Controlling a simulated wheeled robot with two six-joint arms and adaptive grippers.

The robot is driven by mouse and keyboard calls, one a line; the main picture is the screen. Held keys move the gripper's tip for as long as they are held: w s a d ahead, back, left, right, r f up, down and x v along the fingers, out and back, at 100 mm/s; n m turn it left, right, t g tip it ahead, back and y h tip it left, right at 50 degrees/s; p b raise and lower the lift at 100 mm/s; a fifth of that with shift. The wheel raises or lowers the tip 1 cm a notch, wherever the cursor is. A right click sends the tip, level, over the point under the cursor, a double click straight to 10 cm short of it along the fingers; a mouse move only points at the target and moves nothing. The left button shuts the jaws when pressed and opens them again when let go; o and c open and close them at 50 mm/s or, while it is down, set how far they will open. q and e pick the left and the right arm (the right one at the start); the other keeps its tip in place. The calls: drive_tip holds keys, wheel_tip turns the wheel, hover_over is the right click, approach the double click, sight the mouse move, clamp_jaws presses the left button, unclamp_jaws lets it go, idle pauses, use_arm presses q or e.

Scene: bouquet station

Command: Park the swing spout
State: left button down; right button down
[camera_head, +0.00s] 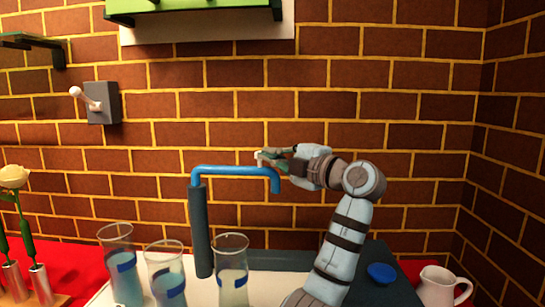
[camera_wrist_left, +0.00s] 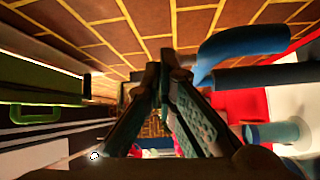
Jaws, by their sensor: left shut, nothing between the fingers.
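The swing spout (camera_head: 232,170) is a blue tube on top of a dark upright post (camera_head: 201,230). It reaches to the right and its free end bends down. In the left wrist view the blue spout (camera_wrist_left: 245,42) lies to the right of the fingers. My left gripper (camera_head: 263,157) is shut and empty, its fingertips close to the spout's free end, at about the top of the bend. The fingers also show shut in the wrist view (camera_wrist_left: 163,65). I cannot tell whether they touch the spout. My right gripper is out of view.
Several glasses with liquid stand around the post, one (camera_head: 232,270) just right of it. A blue dish (camera_head: 382,273) and a white jug (camera_head: 438,287) are at the right. A lever box (camera_head: 104,103) is on the brick wall. A pale rose (camera_head: 14,177) is at the left.

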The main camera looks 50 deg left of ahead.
use_arm(q)
drive_tip(key=shift+d, duration=0.1)
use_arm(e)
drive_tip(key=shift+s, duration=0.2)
